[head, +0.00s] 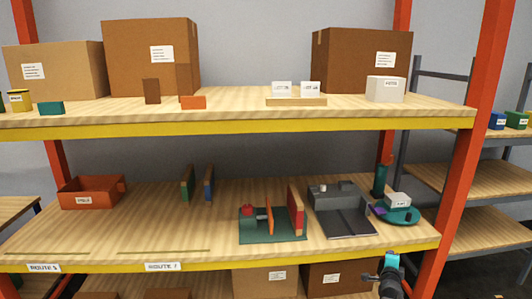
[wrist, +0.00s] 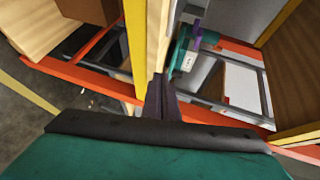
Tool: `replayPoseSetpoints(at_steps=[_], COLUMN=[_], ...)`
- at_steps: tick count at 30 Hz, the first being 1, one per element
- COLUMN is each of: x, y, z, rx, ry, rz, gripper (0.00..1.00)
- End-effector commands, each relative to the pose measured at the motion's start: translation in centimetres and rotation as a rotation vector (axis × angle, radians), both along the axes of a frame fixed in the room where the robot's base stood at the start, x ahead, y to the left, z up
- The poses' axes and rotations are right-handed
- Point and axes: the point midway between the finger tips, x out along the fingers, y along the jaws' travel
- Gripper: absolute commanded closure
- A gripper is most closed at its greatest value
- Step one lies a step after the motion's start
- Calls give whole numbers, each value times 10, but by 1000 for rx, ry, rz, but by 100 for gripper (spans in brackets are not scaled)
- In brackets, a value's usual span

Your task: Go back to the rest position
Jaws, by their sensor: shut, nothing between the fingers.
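My gripper (wrist: 162,88) shows in the wrist view as two dark fingers, closed together with nothing between them. They are in front of the yellow shelf edge. In the head view my arm's dark end (head: 390,284) with a teal ring is at the lower right, in front of the middle shelf's front edge. A grey machine (head: 352,222) with a flat bed stands on that shelf. A teal round plate (head: 411,217) with a pale labelled block (head: 397,200) is to its right. The plate also shows in the wrist view (wrist: 191,50).
The middle shelf (head: 150,222) also holds a red bin (head: 90,192), upright green and blue pieces, and a green-based fixture (head: 272,236). An orange post (head: 468,170) stands right of my arm. The shelf's left front is clear.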

Motion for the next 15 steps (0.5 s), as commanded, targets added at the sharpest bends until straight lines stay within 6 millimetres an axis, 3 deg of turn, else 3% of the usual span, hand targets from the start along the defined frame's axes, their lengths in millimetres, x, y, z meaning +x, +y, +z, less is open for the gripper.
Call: replayPoseSetpoints(at_steps=[1,8,15], x=[-1,-14,-48], y=[21,107,192], z=[-18,-95,-171], rx=[-2,-28,-71], ry=[32,189,370], rz=[35,209,417], gripper=[100,100,100])
